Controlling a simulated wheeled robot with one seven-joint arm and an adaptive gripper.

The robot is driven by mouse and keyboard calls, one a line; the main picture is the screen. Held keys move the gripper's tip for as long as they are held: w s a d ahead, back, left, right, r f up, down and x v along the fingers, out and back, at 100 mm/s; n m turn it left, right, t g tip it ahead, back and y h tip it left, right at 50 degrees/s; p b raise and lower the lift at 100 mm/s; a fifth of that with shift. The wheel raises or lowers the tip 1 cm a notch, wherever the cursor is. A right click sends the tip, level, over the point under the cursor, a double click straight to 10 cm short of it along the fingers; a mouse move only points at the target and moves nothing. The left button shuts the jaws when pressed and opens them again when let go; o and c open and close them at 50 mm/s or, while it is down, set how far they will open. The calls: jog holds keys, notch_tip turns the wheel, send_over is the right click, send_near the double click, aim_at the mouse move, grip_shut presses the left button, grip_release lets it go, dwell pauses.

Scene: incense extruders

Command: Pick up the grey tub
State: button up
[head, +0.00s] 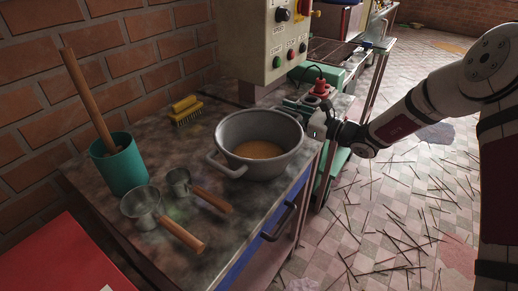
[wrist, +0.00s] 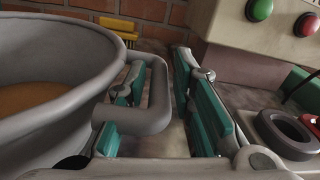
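The grey tub (head: 232,130) is a round pot with two side handles, standing upright on the worktop with brown stuff inside. In the wrist view, the tub (wrist: 75,105) fills the left side. Its near handle (wrist: 158,100) lies between the teal-padded fingers of my gripper (wrist: 163,72). The left finger shows through the handle's loop; the right finger stands apart from the handle, with a gap. My gripper is open at the tub's right side, and it also shows in the head view (head: 300,107). The head view partly hides the handle on that side.
A teal pot (head: 122,168) with a wooden stick, two metal scoops (head: 142,203) (head: 180,181) and a yellow brush (head: 186,110) stand or lie on the worktop (head: 95,182). A control box (head: 262,50) rises behind. Thin sticks (head: 395,215) litter the floor.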

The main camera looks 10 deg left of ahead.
grip_shut()
jog(key=shift+r, duration=0.1)
